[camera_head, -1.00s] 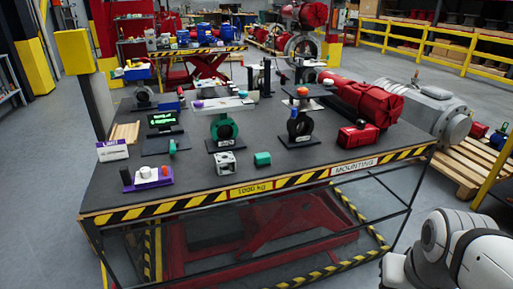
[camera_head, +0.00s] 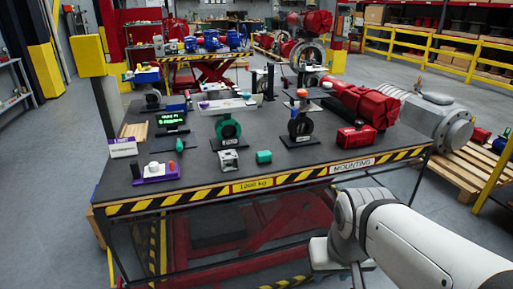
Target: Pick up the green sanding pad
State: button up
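A small green block (camera_head: 264,156), which looks like the sanding pad, lies on the dark table top (camera_head: 215,176) near its front edge, right of a grey metal cube (camera_head: 229,160). A smaller green upright piece (camera_head: 179,144) stands farther left, behind the purple tray. My white arm reaches in from the lower right. My gripper (camera_head: 335,262) is at its end, in front of the table and below its striped front edge, well apart from the green block. Its fingers are not clear enough to tell open from shut.
A purple tray (camera_head: 157,172) with white and orange pieces stands at the table's left front. Valve bodies on stands (camera_head: 229,130) and a red box (camera_head: 356,137) stand behind the green block. Red actuators (camera_head: 365,103) fill the back right. Bare table lies in front of the block.

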aim_at(262, 157)
jog(key=z, duration=0.05)
jog(key=i, duration=1.7)
jog(key=u, duration=0.05)
